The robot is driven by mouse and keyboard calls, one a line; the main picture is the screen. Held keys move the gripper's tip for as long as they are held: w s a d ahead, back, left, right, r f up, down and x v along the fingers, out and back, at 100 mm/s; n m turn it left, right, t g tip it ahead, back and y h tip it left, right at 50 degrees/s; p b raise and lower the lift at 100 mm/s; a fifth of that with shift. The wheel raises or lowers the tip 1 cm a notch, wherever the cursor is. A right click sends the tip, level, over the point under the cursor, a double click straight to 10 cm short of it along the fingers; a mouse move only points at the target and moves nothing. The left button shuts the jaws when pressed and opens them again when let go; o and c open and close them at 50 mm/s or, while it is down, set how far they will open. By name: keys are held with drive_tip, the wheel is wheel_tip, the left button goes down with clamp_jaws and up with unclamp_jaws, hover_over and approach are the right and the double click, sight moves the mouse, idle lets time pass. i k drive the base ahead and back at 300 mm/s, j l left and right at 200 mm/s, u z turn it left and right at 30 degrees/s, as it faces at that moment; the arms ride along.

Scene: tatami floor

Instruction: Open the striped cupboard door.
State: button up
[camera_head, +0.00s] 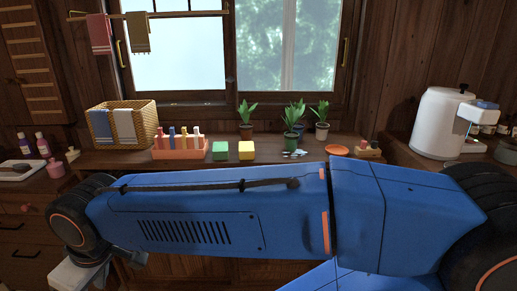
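The striped cupboard door (36,62) is at the upper left, cut off by the left and top edges. It is dark wood with pale horizontal stripes, and a small dark handle shows near its left side. It looks shut. My gripper's fingers do not show. My blue arm lies across the lower middle, and its left end is below and to the right of the door. A pale grey part of my arm under that joint runs out of the picture at the lower left.
A counter holds a wicker basket (133,117), an orange rack (180,148), green (219,150) and yellow (246,150) blocks and potted plants (291,139). A towel rail (160,14) hangs right of the door. Bottles (41,143) stand below it. A white dispenser (437,122) is at right.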

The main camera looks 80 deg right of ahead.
sight(243, 270)
drive_tip(key=z, duration=2.05)
